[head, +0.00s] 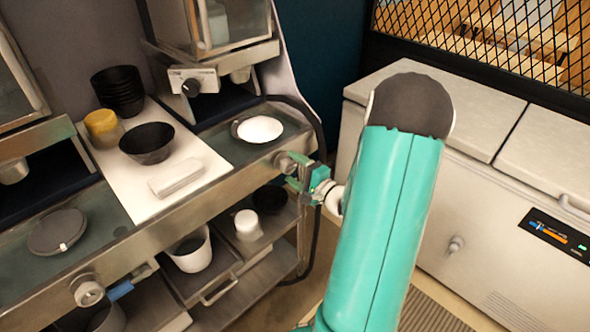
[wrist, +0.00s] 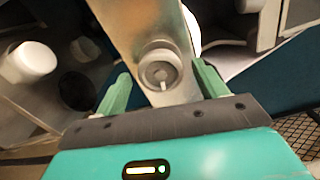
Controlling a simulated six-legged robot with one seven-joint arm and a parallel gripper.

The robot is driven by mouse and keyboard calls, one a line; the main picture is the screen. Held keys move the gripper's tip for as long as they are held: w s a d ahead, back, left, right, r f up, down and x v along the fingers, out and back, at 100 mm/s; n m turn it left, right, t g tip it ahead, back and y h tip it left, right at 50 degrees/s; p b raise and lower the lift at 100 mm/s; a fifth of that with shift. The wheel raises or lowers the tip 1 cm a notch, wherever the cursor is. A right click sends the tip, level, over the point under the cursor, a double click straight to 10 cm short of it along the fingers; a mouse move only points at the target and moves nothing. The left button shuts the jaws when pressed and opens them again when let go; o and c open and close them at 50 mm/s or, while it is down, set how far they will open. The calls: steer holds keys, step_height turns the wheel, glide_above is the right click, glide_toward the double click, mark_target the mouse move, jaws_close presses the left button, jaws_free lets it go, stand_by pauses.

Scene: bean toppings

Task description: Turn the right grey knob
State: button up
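The right grey knob (head: 284,163) is round and sits on the metal front rail of the counter. In the wrist view the knob (wrist: 160,71) faces the camera, with a pale mark low on its face. My gripper (head: 297,174) is at this knob in the head view. In the wrist view my gripper (wrist: 163,78) has its green fingers spread, one on each side of the knob, with visible gaps. Its tips appear close to the knob's level; exact depth is unclear. Another grey knob (head: 88,291) is at the lower left of the rail.
A white plate (head: 260,129) rests behind the right knob. Below the rail are a white cup (head: 190,250) and shelves. A white chest freezer (head: 500,235) stands to the right.

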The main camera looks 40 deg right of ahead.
steer(key=s, duration=1.3)
steer(key=shift+s+d, duration=0.2)
steer(key=shift+s, duration=0.15)
steer(key=w+a+r+n+g+h, duration=0.6)
steer(key=w+a+r+n+g, duration=0.15)
steer(key=w+r+n, duration=0.35)
steer(key=s+a+r+n+g+y, duration=0.1)
steer(key=s+a, duration=0.3)
steer(key=a, duration=0.4)
steer(key=s+a+r+n+g+y, duration=0.2)
steer(key=s+a+n, duration=0.2)
steer(key=a, duration=0.4)
steer(key=s+a+r+n+g+y, duration=0.2)
steer(key=s+a, duration=0.3)
steer(key=a, duration=0.3)
steer(key=shift+n, duration=0.7)
